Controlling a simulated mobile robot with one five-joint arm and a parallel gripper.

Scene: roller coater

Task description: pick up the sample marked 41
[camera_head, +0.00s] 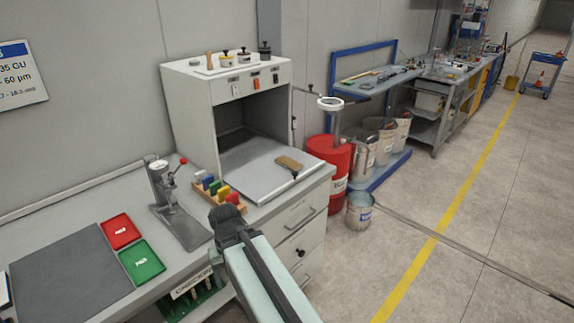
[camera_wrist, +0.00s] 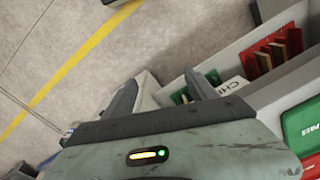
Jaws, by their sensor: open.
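No marking 41 can be read in either view, so I cannot tell which piece is that sample. Thin brown-edged panels (camera_wrist: 287,44) stand in a red slotted rack at the upper right of the wrist view. A white label (camera_wrist: 232,86), partly hidden, sits beside them, with green slots next to it. In the head view a labelled green rack (camera_head: 205,299) stands under the bench top. My gripper (camera_wrist: 160,82) is open and empty, its fingers apart, left of the racks in the wrist view. In the head view it (camera_head: 227,215) appears before the bench's front edge.
The bench holds a red tray (camera_head: 120,230), a green tray (camera_head: 141,262), a dark mat (camera_head: 68,279), a press stand (camera_head: 170,200) and a rack of coloured pieces. A grey booth (camera_head: 225,90) stands behind. A red drum (camera_head: 331,165) stands right; the floor beyond is open.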

